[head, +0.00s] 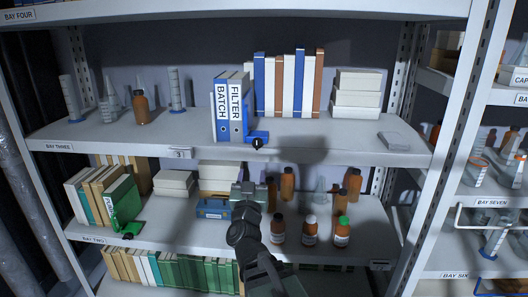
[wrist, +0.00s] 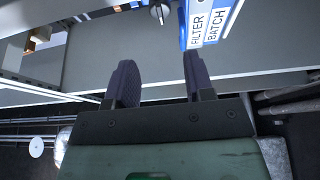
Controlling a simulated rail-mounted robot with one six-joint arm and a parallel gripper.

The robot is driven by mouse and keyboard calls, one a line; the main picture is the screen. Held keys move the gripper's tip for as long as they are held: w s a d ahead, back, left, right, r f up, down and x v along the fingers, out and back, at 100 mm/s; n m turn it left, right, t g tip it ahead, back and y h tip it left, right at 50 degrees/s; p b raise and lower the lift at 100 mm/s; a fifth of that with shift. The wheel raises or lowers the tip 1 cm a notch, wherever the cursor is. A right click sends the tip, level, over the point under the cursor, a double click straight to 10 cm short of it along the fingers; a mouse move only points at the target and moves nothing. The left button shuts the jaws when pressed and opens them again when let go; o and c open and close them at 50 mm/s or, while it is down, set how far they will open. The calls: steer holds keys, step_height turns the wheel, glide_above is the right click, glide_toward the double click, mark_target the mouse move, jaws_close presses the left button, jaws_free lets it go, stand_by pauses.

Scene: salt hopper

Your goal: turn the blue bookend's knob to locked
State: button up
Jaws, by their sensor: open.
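The blue bookend (head: 262,135) stands at the front of the bay three shelf, against the right side of two upright binders (head: 228,105) marked BATCH and FILTER. Its dark knob (head: 257,143) faces the shelf's front edge; a pale mark shows on it, but its setting is too small to read. In the wrist view the knob (wrist: 159,12) is at the top, beyond the fingertips. My gripper (wrist: 158,60) is open and empty, its two dark fingers apart and clear of the knob. In the head view my gripper (head: 250,187) is below the bay three shelf edge.
A green bookend (head: 130,229) with a dark knob stands in bay two at left. The bay three shelf edge (head: 310,155) lies between my gripper and the knob's level.

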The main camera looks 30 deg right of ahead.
mark_target(257, 145)
steer(key=p+x, duration=0.4)
steer(key=x, duration=0.6)
steer(key=shift+w+d+r, duration=0.1)
steer(key=shift+w+d, duration=0.1)
steer(key=shift+w, duration=0.2)
steer(key=shift+c, duration=0.3)
steer(key=c, duration=0.7)
